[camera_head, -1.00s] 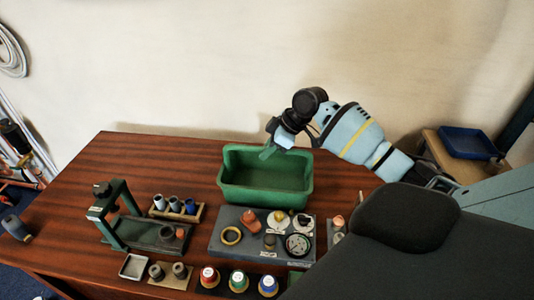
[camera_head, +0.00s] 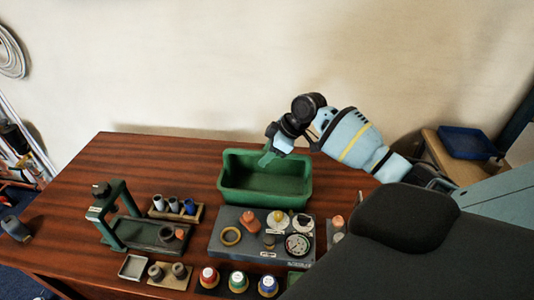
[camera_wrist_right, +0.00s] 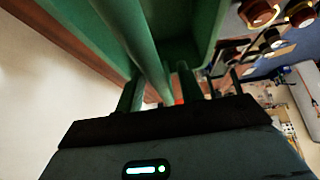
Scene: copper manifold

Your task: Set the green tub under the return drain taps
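The green tub (camera_head: 265,192) is an open rectangular bin behind the grey gauge board on the wooden table. It looks upright, and I cannot tell whether its base touches the table. I cannot make out the return drain taps. My left gripper is not in view.
The grey board (camera_head: 226,247) with a gauge and fittings lies just in front of the tub. A green stand (camera_head: 110,213) and a rack of small cylinders (camera_head: 175,208) are to the left. Coloured caps (camera_head: 238,281) line the front. The table's back left is clear.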

